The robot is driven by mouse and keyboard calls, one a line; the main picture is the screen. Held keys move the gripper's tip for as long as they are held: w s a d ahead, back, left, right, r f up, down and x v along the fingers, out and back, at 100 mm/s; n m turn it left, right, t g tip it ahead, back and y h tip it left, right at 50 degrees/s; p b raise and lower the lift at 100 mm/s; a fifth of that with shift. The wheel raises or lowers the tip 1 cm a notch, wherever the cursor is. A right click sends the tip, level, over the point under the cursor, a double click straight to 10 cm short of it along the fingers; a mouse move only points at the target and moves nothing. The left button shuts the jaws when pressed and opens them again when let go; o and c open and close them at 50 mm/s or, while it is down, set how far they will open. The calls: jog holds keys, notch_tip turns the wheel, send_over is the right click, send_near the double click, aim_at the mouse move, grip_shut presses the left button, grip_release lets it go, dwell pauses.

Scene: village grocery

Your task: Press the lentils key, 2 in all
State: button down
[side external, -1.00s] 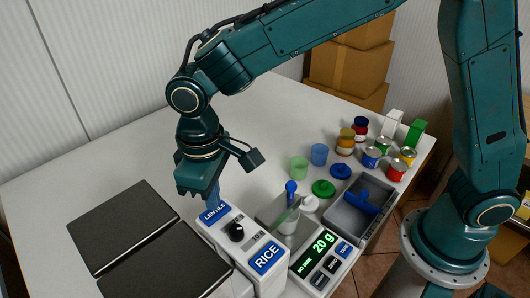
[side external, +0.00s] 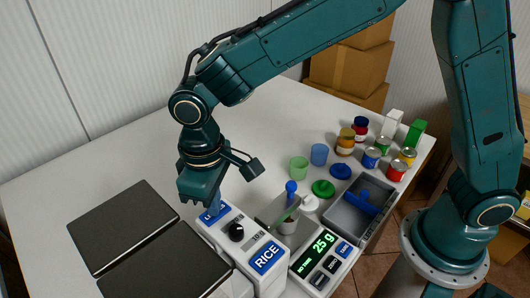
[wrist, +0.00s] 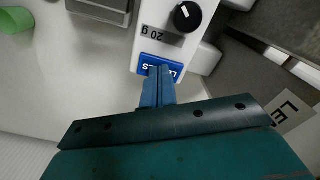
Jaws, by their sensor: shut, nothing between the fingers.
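The blue lentils key (side external: 211,216) is at the back end of the white dispenser (side external: 217,236); its label is partly hidden by my fingers. It also shows in the wrist view (wrist: 147,62). My gripper (side external: 217,210) is shut and empty, pointing down with its blue fingertips over the lentils key. The wrist view also shows the fingertips (wrist: 161,72) overlapping the key; I cannot tell whether they touch it. The blue rice key (side external: 267,258) is at the dispenser's front end. The green display (side external: 316,253) reads 25 g.
A black knob (side external: 236,232) stands on the dispenser between the keys. A grey tray (side external: 352,222) with a blue item, coloured lids, cups and several cans and jars stand to the right. Two dark panels (side external: 123,225) lie at left. The table's back middle is clear.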

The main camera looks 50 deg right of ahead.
jog(key=shift+r, duration=1.15)
jog(key=shift+f, duration=1.05)
dwell(1.1)
jog(key=shift+r, duration=1.05)
dwell(0.8)
notch_tip(320, 180, up, 5)
dwell(0.8)
jog(key=shift+d, duration=0.1)
